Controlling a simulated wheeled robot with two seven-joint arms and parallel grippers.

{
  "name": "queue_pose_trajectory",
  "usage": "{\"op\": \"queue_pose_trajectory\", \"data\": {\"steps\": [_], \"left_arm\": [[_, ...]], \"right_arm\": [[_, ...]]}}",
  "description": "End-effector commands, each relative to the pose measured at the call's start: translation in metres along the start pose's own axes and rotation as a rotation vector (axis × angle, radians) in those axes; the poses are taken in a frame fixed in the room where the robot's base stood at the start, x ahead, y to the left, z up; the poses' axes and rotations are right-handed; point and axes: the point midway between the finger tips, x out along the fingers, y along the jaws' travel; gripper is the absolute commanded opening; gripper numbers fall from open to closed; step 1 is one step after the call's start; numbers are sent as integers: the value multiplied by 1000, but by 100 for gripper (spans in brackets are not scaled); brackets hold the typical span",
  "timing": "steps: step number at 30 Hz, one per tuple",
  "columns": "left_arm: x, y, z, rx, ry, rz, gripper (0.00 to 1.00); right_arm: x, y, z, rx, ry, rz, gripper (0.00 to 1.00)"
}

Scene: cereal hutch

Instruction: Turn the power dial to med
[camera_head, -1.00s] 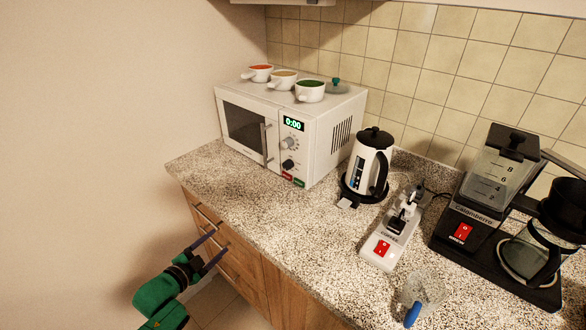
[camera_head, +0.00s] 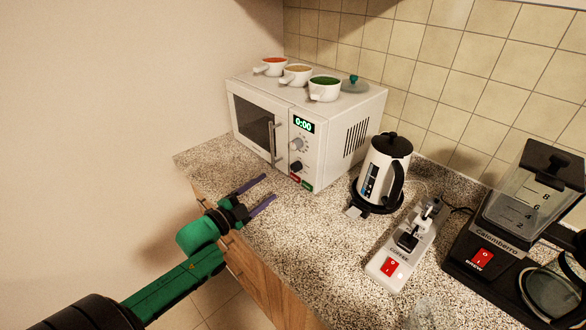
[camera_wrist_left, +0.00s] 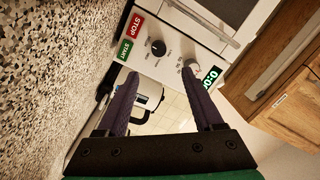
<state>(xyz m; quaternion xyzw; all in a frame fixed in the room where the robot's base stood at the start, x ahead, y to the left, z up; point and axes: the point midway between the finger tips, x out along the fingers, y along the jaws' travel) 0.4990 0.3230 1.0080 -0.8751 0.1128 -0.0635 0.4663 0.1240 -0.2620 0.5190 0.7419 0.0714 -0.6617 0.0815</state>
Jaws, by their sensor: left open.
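The white microwave (camera_head: 345,110) stands on the counter with its door shut and its display (camera_head: 303,123) at 0:00. Below the display are a grey dial (camera_head: 297,144) and a black dial (camera_head: 296,167); I cannot read which is power. In the left wrist view the black dial (camera_wrist_left: 157,47) lies beyond the gap between my fingertips, and the grey dial (camera_wrist_left: 190,65) is near the right fingertip. My left gripper (camera_head: 269,188) is open and empty, in front of the panel and apart from it; it also shows in the left wrist view (camera_wrist_left: 161,73). My right gripper is not in view.
Red STOP (camera_wrist_left: 136,24) and green START (camera_wrist_left: 124,49) buttons sit below the dials. Several bowls, one of them red-filled (camera_head: 273,66), stand on the microwave. A kettle (camera_head: 384,170), a power strip (camera_head: 390,272) and a coffee maker (camera_head: 480,262) stand to the right. The counter before the microwave is clear.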

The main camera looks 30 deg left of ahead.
Motion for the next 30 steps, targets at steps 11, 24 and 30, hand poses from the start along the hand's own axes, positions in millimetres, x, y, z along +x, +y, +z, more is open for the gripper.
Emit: {"op": "queue_pose_trajectory", "data": {"steps": [11,24,30], "left_arm": [[86,-3,-1,1,1,-3,68],[113,0,0,0,-1,1,68],[113,0,0,0,-1,1,7]], "right_arm": [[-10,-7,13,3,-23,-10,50],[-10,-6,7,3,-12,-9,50],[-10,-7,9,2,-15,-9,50]]}}
